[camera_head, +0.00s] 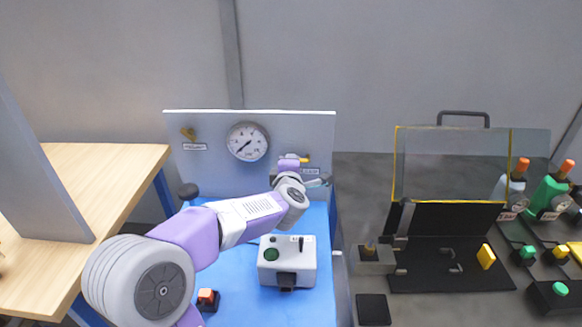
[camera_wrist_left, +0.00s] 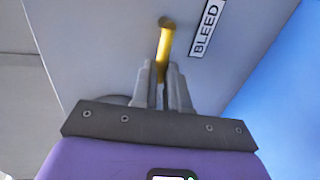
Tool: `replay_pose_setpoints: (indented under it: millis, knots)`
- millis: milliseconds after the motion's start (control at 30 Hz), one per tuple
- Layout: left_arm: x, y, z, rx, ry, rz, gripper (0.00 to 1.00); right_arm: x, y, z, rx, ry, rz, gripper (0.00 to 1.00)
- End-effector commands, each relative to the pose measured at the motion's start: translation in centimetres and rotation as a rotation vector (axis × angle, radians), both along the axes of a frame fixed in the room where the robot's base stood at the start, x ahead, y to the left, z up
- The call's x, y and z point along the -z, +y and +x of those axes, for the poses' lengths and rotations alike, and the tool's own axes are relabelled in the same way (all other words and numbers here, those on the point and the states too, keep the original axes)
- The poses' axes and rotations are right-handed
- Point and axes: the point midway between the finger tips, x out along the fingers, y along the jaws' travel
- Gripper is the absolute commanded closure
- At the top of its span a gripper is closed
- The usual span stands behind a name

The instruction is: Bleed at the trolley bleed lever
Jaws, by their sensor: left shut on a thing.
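The trolley bleed lever is a yellow handle (camera_wrist_left: 165,45) beside a white BLEED label (camera_wrist_left: 207,28) on the grey panel in the left wrist view. My left gripper (camera_wrist_left: 161,85) is shut on the handle's near end, with one finger on each side. In the head view the yellow lever tip (camera_head: 304,159) shows at the panel's right, just past my purple wrist, which hides much of the lever and gripper. My right gripper is not in view.
A grey control box (camera_head: 287,262) and an orange-topped button (camera_head: 207,298) sit on the blue trolley top.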

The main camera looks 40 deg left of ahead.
Motion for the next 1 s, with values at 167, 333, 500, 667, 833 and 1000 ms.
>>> replay_pose_setpoints:
  millis: [167,333,500,667,833,1000]
  knots:
    - [0.1,0.0,0.0,0.0,-0.004,-0.008,1.0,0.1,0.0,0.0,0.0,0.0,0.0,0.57]
    - [0.1,0.0,0.0,0.0,-0.004,-0.008,1.0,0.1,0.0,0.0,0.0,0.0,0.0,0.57]
    - [0.1,0.0,0.0,0.0,-0.004,-0.008,0.71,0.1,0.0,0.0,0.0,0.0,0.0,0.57]
    - [0.1,0.0,0.0,0.001,-0.003,-0.007,0.6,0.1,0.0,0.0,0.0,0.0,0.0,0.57]
    - [0.0,0.0,0.0,0.0,-0.003,-0.005,0.6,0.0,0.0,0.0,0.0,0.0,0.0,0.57]
    - [-0.4,-0.9,-1.0,0.001,-0.005,-0.006,0.6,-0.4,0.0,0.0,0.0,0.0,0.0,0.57]
